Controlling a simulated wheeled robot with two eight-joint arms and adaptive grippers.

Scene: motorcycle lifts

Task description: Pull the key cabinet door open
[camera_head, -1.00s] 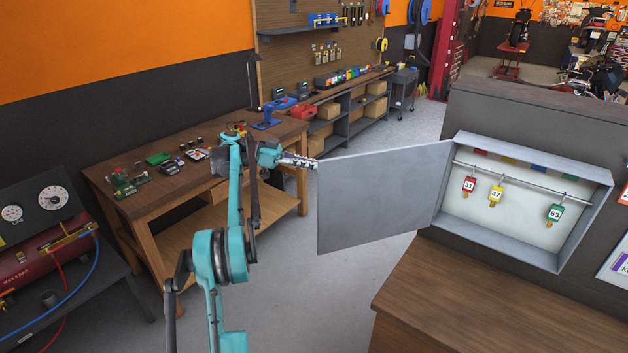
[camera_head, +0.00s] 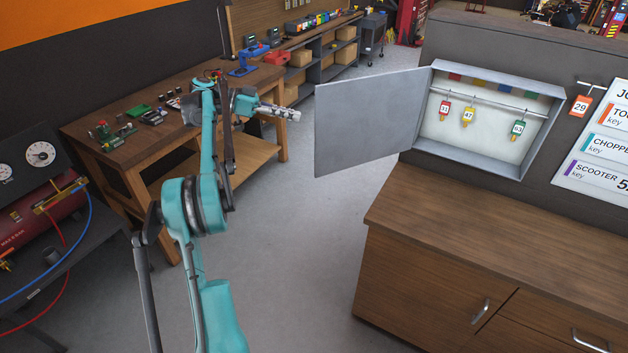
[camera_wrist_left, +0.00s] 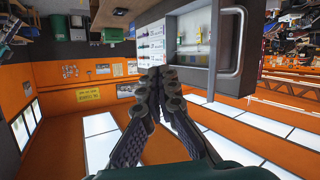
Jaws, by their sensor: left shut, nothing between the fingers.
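The grey key cabinet (camera_head: 478,160) is on the dark wall, with several numbered key tags inside. Its flat grey door (camera_head: 365,122) stands swung wide open to the left. My left gripper (camera_head: 296,114) is shut and empty, just left of the door's free edge, with a small gap between them in the head view. My right gripper is not in view.
A wooden counter (camera_head: 470,235) stands below the cabinet. A workbench (camera_head: 95,130) with small parts stands behind my left arm. A red compressor (camera_head: 45,225) with hoses is at the far left. A key tag 29 (camera_head: 581,105) hangs right of the cabinet. Grey floor (camera_head: 290,230) is clear in the middle.

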